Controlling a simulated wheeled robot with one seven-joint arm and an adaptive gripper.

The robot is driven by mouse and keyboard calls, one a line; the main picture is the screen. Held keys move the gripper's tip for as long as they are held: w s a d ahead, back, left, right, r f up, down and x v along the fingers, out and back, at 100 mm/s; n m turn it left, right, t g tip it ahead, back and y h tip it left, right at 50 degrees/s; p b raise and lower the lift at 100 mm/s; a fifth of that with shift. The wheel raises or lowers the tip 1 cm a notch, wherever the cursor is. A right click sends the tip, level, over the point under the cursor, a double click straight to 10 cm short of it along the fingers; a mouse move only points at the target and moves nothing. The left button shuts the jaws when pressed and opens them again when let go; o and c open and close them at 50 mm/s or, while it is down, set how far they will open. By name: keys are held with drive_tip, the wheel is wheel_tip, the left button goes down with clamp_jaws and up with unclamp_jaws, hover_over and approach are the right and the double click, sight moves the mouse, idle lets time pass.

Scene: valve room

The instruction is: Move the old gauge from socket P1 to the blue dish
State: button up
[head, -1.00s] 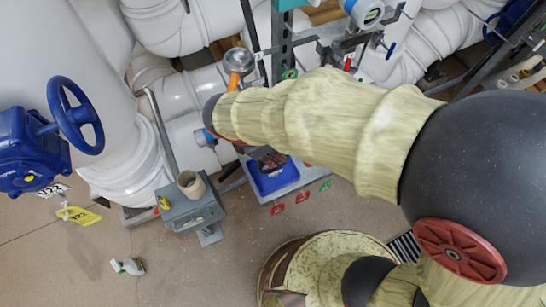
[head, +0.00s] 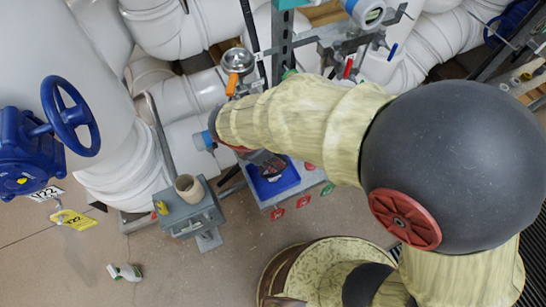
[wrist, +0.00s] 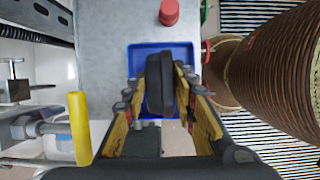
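In the wrist view, a thick black disc, seen edge-on, is between the fingertips of my gripper (wrist: 160,92); I take it to be the old gauge (wrist: 159,72). The yellow-padded fingers stand on both sides of it and appear closed on it. The blue dish (wrist: 136,58) lies behind and below the gauge in this view, and the gauge is over it. In the head view the blue dish (head: 275,186) sits on a grey bench, with my gripper (head: 270,164) over it. My arm hides part of the bench. I cannot make out socket P1.
The grey bench (wrist: 100,30) has red knobs (head: 276,214) and a green knob (head: 327,190). A grey box with a beige cup (head: 189,187) stands left of the dish. A yellow handle (wrist: 79,128) is left of my gripper. Pipes and a blue handwheel (head: 70,117) stand around.

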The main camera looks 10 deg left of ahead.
drive_tip(key=o, duration=0.4)
drive_tip(key=shift+c, duration=0.2)
drive_tip(key=shift+r, duration=0.1)
drive_tip(key=p+v, duration=0.4)
drive_tip(key=v, duration=0.8)
drive_tip(key=shift+a+m, duration=0.1)
drive_tip(key=shift+m, duration=0.2)
idle(0.6)
